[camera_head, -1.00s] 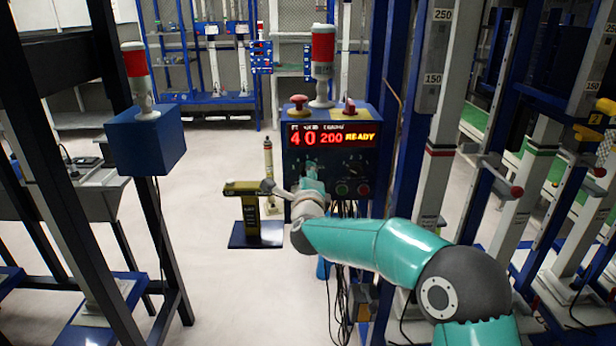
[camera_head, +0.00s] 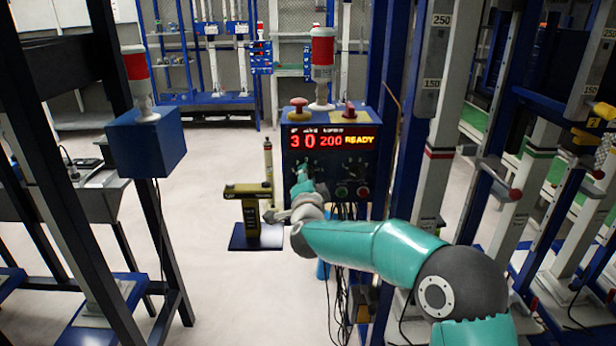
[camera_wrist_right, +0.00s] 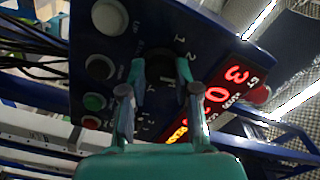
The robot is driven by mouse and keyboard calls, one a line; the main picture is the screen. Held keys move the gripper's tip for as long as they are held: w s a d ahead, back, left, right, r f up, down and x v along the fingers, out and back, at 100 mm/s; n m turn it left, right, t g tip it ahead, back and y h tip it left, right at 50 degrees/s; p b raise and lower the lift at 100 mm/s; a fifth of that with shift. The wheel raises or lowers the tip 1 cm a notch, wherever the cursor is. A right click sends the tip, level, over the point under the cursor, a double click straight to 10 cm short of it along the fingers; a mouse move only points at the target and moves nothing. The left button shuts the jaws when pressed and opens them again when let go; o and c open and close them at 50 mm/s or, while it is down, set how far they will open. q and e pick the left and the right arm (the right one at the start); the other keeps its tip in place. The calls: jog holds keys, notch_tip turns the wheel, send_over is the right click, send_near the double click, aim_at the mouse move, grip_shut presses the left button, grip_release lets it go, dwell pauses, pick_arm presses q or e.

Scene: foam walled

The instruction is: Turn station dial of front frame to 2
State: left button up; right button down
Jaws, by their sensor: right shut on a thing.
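The front frame's blue control box (camera_head: 376,125) stands ahead of me, with a lit red and yellow display (camera_head: 331,139) reading 3, 0, 200 and READY. My right gripper (camera_head: 302,184) is at the left part of the box's front face, below the display. In the right wrist view, its two teal fingertips (camera_wrist_right: 162,78) lie on either side of the dark station dial (camera_wrist_right: 165,69) and are shut on it. Printed numbers 1 and 2 show beside the dial. The fingers hide part of the dial, and its pointer is hard to make out. My left gripper is not in view.
A red mushroom button (camera_head: 299,103) and a red-and-white lamp (camera_head: 322,50) top the box. Another black knob (camera_wrist_right: 100,67) and a green button (camera_wrist_right: 94,102) sit near the dial. A yellow-and-black stand (camera_head: 250,200) is left of my arm. Cables hang below the box.

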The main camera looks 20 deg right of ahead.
jog(key=n, duration=0.2)
jog(key=f+n+p, duration=0.1)
jog(key=n, duration=0.2)
jog(key=shift+a+n+p, duration=0.15)
jog(key=shift+n+p, duration=0.15)
dwell(0.4)
jog(key=c, duration=1)
grip_release()
jog(key=shift+c, duration=0.2)
jog(key=shift+o, duration=1)
jog(key=shift+r, duration=0.2)
jog(key=shift+r, duration=0.15)
jog(key=v, duration=1.2)
